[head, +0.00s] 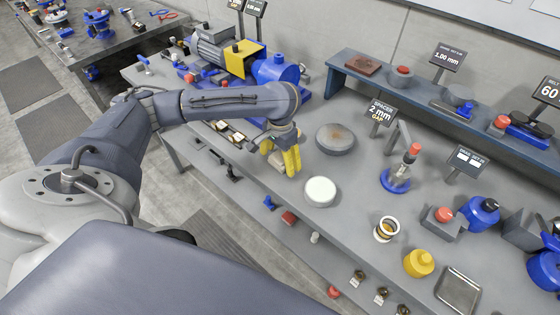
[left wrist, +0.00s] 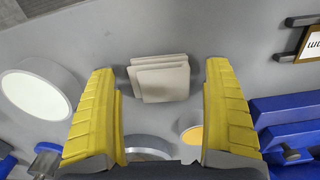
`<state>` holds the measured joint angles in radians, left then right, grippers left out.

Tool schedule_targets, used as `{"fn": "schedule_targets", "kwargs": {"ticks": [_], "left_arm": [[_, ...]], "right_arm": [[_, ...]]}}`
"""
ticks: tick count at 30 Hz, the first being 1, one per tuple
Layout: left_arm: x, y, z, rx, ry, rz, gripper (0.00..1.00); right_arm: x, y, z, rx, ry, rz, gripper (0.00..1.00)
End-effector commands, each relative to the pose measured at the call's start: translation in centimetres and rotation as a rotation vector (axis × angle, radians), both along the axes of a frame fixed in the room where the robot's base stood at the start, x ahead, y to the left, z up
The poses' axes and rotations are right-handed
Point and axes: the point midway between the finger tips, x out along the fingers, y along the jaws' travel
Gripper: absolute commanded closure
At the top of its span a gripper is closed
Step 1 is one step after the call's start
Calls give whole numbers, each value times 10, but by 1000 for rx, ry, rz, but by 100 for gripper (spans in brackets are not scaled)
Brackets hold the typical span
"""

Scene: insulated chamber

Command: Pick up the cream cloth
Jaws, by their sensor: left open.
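The cream cloth (left wrist: 163,82) is a small, folded, layered stack lying on the grey bench top in the left wrist view. It shows between the two yellow fingers of my left gripper (left wrist: 161,72), beyond their tips, with clear gaps on both sides. The gripper is open and empty. In the head view my left gripper (head: 284,163) hangs over the bench near its front edge, fingers pointing down. I cannot make out the cloth there; the fingers seem to cover it. My right gripper is not in view.
A white-topped round disc (head: 320,191) and a dark round plate (head: 335,138) stand close to my left gripper. A blue motor unit (head: 275,72) is behind it. A clamp stand (head: 396,178), a ring (head: 386,229) and a yellow knob (head: 419,262) are to the right.

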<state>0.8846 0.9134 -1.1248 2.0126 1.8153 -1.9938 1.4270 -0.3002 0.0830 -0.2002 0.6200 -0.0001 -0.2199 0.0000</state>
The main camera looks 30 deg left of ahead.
Motion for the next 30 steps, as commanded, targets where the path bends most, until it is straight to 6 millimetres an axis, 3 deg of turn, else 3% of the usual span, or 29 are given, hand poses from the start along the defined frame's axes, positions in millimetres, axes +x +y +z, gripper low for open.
{"fn": "schedule_targets", "kwargs": {"ticks": [13,26,30], "left_arm": [[0,0,-7,0,-1,-1,15],[0,0,-7,0,-1,0,65],[0,0,-7,0,-1,0,68]], "right_arm": [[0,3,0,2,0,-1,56],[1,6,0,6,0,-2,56],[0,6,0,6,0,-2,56]]}}
